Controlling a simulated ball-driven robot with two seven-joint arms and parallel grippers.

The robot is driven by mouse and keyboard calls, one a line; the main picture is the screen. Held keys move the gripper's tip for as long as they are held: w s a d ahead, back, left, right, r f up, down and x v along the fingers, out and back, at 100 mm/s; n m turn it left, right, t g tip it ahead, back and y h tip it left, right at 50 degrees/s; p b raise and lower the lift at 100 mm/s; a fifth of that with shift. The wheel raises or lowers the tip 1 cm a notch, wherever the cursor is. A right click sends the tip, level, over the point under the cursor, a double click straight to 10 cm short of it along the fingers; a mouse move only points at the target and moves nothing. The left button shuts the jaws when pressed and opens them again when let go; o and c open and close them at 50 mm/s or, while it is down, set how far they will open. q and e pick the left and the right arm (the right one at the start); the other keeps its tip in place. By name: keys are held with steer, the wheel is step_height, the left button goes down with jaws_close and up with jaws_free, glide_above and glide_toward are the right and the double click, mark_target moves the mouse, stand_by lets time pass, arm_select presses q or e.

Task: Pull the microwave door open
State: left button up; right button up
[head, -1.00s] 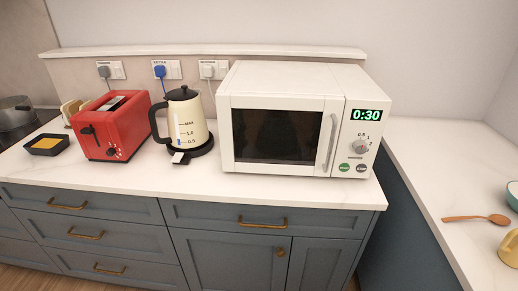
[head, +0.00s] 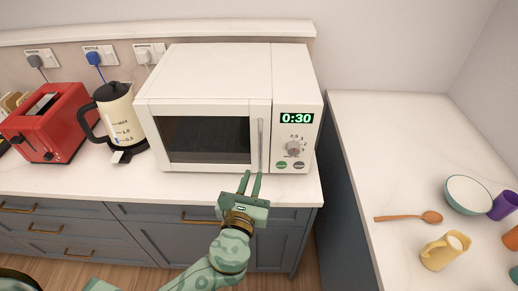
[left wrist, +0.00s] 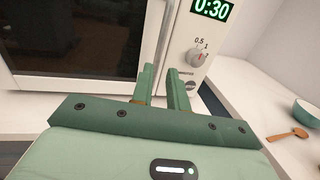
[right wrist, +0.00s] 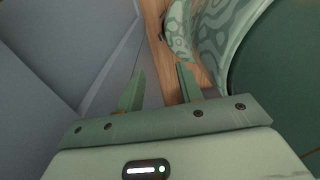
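The white microwave (head: 225,75) stands on the counter with its dark-windowed door (head: 205,140) shut. Its upright handle (head: 261,145) is at the door's right edge, beside the control panel, whose display reads 0:30. My left gripper (head: 251,183) is open and empty, just in front of and below the handle's lower end. In the left wrist view, the fingers (left wrist: 165,85) point at the door's right edge and the handle (left wrist: 165,35) is just ahead, apart from them. My right gripper (right wrist: 158,88) is open and empty, low down by the cabinet fronts; the head view does not show its fingers.
A cream kettle (head: 120,115) and a red toaster (head: 50,125) stand left of the microwave. On the right counter lie a wooden spoon (head: 410,217), a yellow mug (head: 443,250) and a teal bowl (head: 467,195). The counter strip before the door is clear.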

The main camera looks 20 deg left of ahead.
mark_target(260, 153)
arm_select(q)
steer(key=w, duration=0.6)
steer(key=w+a, duration=0.1)
steer(key=w, duration=0.3)
steer(key=shift+w, duration=0.1)
jaws_close()
